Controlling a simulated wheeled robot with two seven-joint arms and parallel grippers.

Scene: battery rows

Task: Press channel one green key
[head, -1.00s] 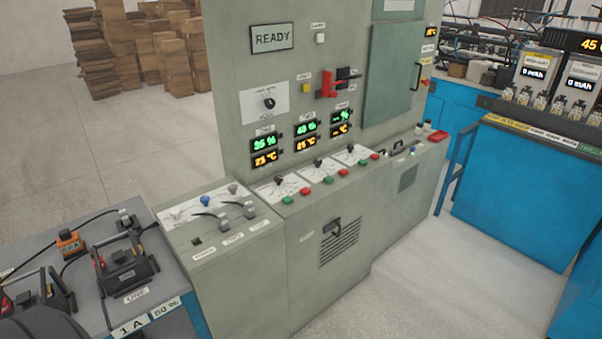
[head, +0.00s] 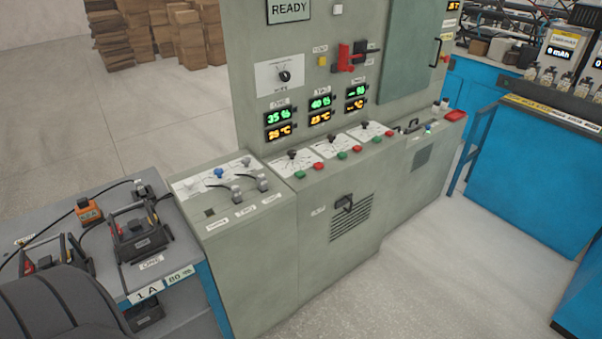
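The grey charging cabinet (head: 330,215) stands in the middle of the head view. On its sloped ledge are three pairs of small keys, each pair green and red, with a black knob above each pair. The leftmost green key (head: 300,174) is taken as channel one's, with a red key (head: 319,166) to its right. The other green keys are the middle one (head: 342,156) and the right one (head: 377,140). The leftmost display (head: 279,115) above reads 35 %. The small labels are too blurred to read. Neither gripper is in view, and nothing covers the keys.
A READY sign (head: 289,10) is at the top. A lower grey console (head: 235,185) adjoins the cabinet's left. A bench (head: 205,290) with black batteries, one (head: 140,237) tagged ONE, stands left of it. A blue bench (head: 530,170) is right. Open floor (head: 430,270) lies in front.

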